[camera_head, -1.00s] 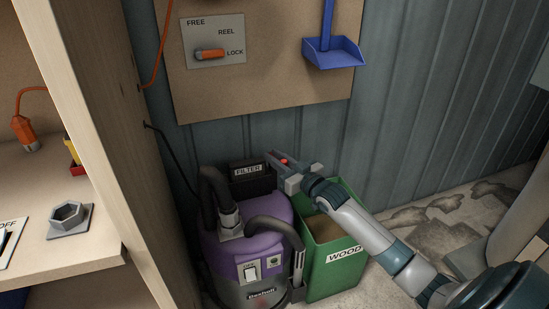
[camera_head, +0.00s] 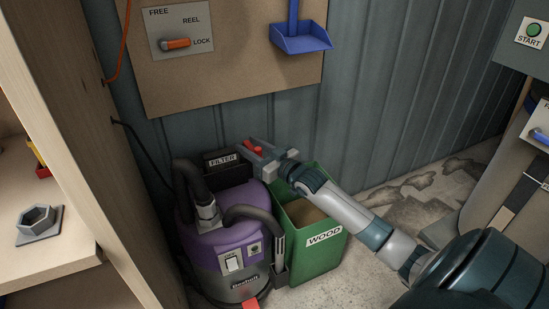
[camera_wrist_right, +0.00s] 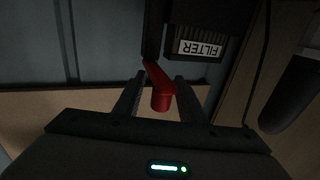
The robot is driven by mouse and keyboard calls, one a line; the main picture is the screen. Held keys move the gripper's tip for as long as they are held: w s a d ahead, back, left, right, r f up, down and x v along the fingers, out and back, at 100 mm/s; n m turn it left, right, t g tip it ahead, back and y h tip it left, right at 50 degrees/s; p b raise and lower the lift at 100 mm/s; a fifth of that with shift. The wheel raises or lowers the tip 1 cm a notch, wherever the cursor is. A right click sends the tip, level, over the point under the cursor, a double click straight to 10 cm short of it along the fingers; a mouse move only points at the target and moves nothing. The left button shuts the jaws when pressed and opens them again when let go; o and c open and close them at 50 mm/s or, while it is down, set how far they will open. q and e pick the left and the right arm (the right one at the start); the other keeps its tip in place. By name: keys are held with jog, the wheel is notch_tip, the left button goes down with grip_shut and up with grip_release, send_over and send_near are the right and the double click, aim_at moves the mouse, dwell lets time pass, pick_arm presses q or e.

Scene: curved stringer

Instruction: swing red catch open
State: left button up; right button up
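The red catch (camera_head: 253,147) is beside the black FILTER box (camera_head: 222,160), above the purple vacuum. My right gripper (camera_head: 258,154) is at the catch. Its two fingers (camera_wrist_right: 158,97) are open, one on each side of the red knob, with a gap visible on both sides. The fingers partly hide the catch in the head view. My left gripper is in neither view.
The purple vacuum (camera_head: 228,238) with dark hoses stands just below the gripper. A green WOOD bin (camera_head: 318,258) stands beside it, under my right forearm. A wooden shelf (camera_head: 60,262) is at the left. A board with an orange-handled switch (camera_head: 175,43) hangs above.

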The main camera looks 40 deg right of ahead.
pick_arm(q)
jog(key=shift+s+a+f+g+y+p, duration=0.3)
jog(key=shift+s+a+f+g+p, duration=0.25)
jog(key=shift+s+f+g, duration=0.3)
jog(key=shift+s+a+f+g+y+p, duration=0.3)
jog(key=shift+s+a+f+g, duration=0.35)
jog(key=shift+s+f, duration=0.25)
pick_arm(e)
jog(key=s+d, duration=0.2)
jog(key=s, duration=1.4)
jog(key=shift+s, duration=0.4)
jog(key=shift+d, duration=0.1)
